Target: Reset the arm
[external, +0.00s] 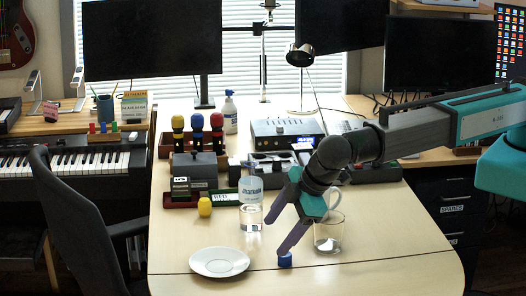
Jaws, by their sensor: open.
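My gripper (273,236) is open over the front right part of the light wooden desk (190,238). It points down, with its two fingers spread apart. One fingertip is close to a small blue cap-like object (285,260) on the desk; I cannot tell whether they touch. The other finger comes down just right of a clear bottle with a white and blue label (251,190). A clear glass mug (328,238) stands right behind the gripper and is partly hidden by it. My arm reaches in from the right edge.
A white saucer (219,262) lies front left of the gripper. A small yellow object (205,207) stands left of the bottle. Devices and a lamp (300,54) fill the back of the desk. A black chair (85,230) is at the left. The desk's front right is clear.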

